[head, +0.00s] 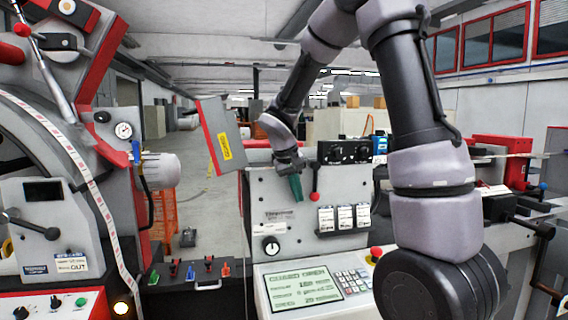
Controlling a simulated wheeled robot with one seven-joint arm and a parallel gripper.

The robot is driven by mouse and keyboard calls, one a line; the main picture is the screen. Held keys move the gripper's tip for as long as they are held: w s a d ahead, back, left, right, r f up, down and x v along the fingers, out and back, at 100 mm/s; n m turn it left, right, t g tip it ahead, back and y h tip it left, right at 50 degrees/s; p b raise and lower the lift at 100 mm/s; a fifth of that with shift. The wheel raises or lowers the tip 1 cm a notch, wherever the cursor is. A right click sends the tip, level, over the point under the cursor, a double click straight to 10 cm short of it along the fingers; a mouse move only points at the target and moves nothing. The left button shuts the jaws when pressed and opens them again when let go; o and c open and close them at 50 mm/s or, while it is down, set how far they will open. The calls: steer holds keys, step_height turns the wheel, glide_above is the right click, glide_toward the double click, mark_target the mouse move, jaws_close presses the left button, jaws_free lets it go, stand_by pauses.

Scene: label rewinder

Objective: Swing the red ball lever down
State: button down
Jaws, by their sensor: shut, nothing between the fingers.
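A lever with a red ball (315,197) is on the upright grey control panel (275,205). Its thin shaft hangs down from a dark block, with the ball at the lower end. My gripper (297,190) is in front of the panel, just left of this ball. It points down and looks shut and empty, with a small gap to the ball in the picture; the depth between them is hard to tell.
A display console (305,290) with keypad and a red mushroom button (376,252) lies below the panel. A tilted red-edged guard plate (217,137) stands left of my gripper. Small coloured toggles (190,272) line a black strip. My arm hides part of the right side.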

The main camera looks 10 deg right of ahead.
stand_by(0.4)
steer(key=v, duration=1.1)
